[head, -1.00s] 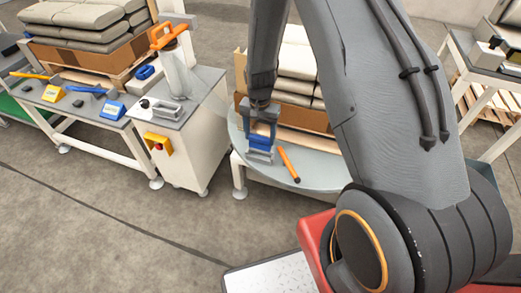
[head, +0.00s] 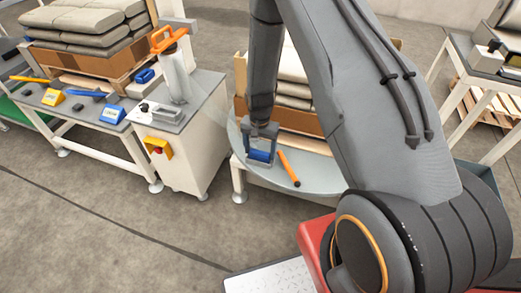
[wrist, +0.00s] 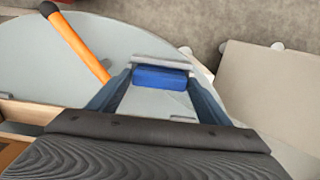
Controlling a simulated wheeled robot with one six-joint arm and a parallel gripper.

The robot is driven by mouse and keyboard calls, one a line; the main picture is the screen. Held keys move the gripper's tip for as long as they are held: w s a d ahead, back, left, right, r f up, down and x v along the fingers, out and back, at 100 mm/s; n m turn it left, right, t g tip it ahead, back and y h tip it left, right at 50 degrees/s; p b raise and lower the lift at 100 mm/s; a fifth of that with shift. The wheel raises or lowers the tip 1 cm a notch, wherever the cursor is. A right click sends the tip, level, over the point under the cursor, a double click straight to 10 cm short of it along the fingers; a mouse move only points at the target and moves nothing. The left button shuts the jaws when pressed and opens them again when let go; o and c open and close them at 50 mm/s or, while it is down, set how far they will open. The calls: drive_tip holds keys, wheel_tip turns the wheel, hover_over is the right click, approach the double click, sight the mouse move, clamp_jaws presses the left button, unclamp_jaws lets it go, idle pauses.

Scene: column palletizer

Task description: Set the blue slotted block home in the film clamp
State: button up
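The blue slotted block (wrist: 160,77) lies across the space between my fingertips in the wrist view. My gripper (wrist: 160,74) appears shut on its two ends. In the head view, my gripper (head: 260,152) points down over the round grey table, with the block (head: 260,156) low between its fingers. A light grey metal piece (wrist: 163,61), which may be the film clamp, shows just beyond the block in the wrist view. My fingers and the block hide most of it in the head view. I cannot tell whether the block is seated in it.
An orange-handled tool (head: 289,168) lies close right of my gripper on the round table (head: 315,178). Stacked sacks and a carton stand behind. A white cabinet (head: 185,140) at the left carries a film roll (head: 174,75) and a grey bracket. Floor in front is clear.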

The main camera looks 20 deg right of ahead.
drive_tip(key=shift+o, duration=1.1)
wheel_tip(320, 180, up, 11)
wheel_tip(320, 180, up, 9)
drive_tip(key=n, duration=0.1)
hover_over(260, 152)
drive_tip(key=s+d, duration=0.2)
drive_tip(key=s, duration=0.2)
drive_tip(key=s+d+r+n, duration=0.2)
drive_tip(key=s+r, duration=0.5)
drive_tip(key=s, duration=0.3)
drive_tip(key=s+d+r+n, duration=0.1)
drive_tip(key=s+d+r, duration=0.1)
drive_tip(key=s+r, duration=0.5)
drive_tip(key=s, duration=0.4)
drive_tip(key=shift+d+r+n, duration=0.15)
drive_tip(key=shift+d+n, duration=0.1)
drive_tip(key=shift+n, duration=0.15)
